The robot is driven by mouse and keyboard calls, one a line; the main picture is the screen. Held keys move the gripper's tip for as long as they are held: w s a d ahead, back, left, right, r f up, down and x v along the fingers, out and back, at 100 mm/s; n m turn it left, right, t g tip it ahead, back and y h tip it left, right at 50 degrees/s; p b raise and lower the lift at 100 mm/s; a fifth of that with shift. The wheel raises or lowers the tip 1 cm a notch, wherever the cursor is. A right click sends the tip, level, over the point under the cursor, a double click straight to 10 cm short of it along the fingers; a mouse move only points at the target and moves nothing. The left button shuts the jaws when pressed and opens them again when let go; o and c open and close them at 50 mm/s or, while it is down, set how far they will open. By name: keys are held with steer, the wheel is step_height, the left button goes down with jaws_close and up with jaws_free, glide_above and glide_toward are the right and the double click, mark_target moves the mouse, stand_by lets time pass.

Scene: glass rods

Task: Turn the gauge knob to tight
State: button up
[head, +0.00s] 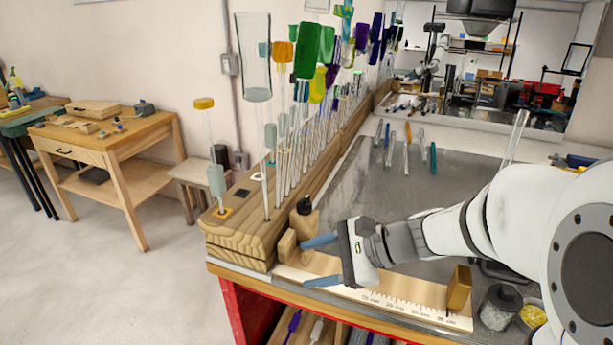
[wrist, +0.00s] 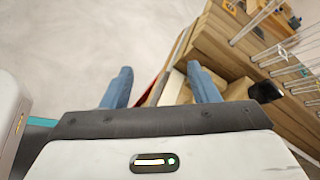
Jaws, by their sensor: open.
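A small black knob (head: 304,206) stands at the right front corner of the long wooden rack, behind the upper finger in the head view. It also shows in the wrist view (wrist: 266,92), to the right of the right finger. I cannot read its setting. The pale gauge board with a printed scale (head: 395,301) lies along the bench's front edge, with a wooden stop (head: 287,246) at its left end and a brass-coloured block (head: 459,287) near its right end. My gripper (head: 309,262) is open and empty, its blue fingers pointing left beside the stop, apart from the knob.
The wooden rack (head: 240,232) holds several upright glass rods, a tall obstacle behind and left of my gripper. Loose rods (head: 406,150) lie on the grey bench top (head: 430,180). Two small cups (head: 497,308) stand at the right front.

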steer(key=w+m+t+y, duration=0.2)
steer(key=w+m+t, duration=0.1)
steer(key=w+m, duration=0.3)
steer(key=m+t, duration=0.5)
glide_toward(307, 202)
steer(key=x, duration=0.4)
steer(key=shift+y, duration=0.4)
steer(key=p+x, duration=0.1)
steer(key=x, duration=0.5)
steer(key=shift+w+a, duration=0.15)
steer(key=shift+a, duration=0.1)
steer(key=shift+c, duration=0.2)
